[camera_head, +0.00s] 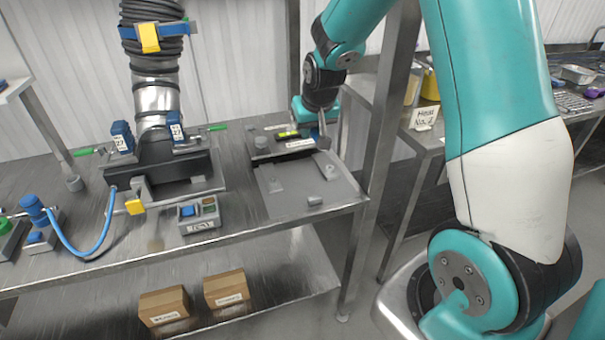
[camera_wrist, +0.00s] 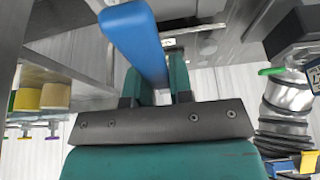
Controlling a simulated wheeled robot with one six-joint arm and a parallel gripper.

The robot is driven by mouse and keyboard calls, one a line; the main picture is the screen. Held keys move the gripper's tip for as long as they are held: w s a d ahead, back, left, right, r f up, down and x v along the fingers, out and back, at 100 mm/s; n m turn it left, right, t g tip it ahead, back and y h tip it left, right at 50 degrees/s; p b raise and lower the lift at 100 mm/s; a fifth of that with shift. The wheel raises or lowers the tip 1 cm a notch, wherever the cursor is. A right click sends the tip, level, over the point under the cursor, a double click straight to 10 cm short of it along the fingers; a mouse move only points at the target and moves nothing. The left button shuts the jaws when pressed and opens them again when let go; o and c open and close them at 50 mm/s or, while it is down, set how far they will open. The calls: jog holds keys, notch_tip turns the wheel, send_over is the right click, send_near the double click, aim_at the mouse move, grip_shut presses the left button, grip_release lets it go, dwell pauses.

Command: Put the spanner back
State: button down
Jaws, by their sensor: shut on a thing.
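My gripper (camera_wrist: 157,85) is shut on a long blue bar, which looks like the handle of the spanner (camera_wrist: 132,38). In the head view my gripper (camera_head: 313,118) is over the back of a grey tray (camera_head: 275,205) on the bench. A grey metal piece hangs at the gripper there; I cannot tell for sure if it is the spanner's head.
A steel post (camera_head: 373,150) rises right of the tray. Two cardboard boxes (camera_head: 165,306) are on the lower shelf.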

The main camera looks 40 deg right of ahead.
jog(key=p, duration=0.1)
send_over(306, 187)
jog(key=f, duration=0.8)
jog(key=s+f, duration=0.1)
jog(key=f, duration=0.2)
jog(key=shift+a+f, duration=0.2)
jog(key=shift+f, duration=0.2)
jog(key=shift+f+p, duration=0.45)
jog(key=shift+f, duration=1.65)
jog(key=shift+f, duration=0.1)
jog(key=c, duration=1.1)
grip_release()
jog(key=shift+o, duration=0.4)
